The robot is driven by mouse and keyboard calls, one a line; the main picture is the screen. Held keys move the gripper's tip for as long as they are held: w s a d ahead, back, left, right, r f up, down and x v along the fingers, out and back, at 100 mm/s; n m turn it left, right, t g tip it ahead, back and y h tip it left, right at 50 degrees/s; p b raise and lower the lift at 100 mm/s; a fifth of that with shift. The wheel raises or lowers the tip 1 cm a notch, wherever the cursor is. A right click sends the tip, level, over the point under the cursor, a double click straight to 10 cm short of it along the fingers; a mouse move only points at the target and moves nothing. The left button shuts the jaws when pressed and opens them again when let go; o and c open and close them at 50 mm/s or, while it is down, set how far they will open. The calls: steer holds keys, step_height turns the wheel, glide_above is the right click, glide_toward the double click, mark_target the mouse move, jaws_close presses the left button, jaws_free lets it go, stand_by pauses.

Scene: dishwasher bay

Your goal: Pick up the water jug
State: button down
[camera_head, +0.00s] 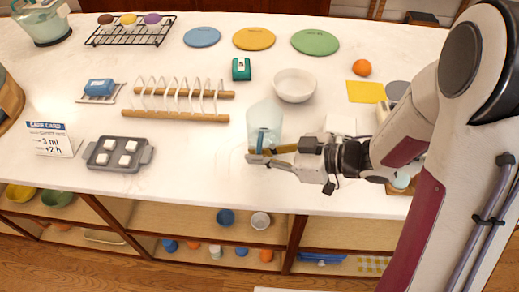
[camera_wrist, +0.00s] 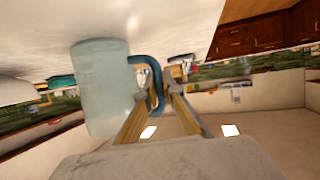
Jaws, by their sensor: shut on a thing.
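The water jug (camera_head: 264,120) is a pale translucent blue-green vessel with a blue handle. It stands near the front edge of the white counter, right of the wooden dish rack. My gripper (camera_head: 265,156) reaches in from the right at the jug's near side. In the wrist view the jug (camera_wrist: 101,85) fills the left of the picture, and its curved blue handle (camera_wrist: 153,76) lies between the fingertips of my gripper (camera_wrist: 165,92). The fingers are shut on the handle. I cannot tell whether the jug's base is clear of the counter.
A white bowl (camera_head: 294,85) stands behind the jug. The wooden dish rack (camera_head: 176,114) is to its left, with a grey tray of white cubes (camera_head: 118,153) farther left. An orange (camera_head: 362,67) and a yellow cloth (camera_head: 366,91) lie at the back right. Counter between tray and jug is clear.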

steer(key=shift+r, duration=0.4)
steer(key=shift+r, duration=4.55)
steer(key=shift+a, duration=0.15)
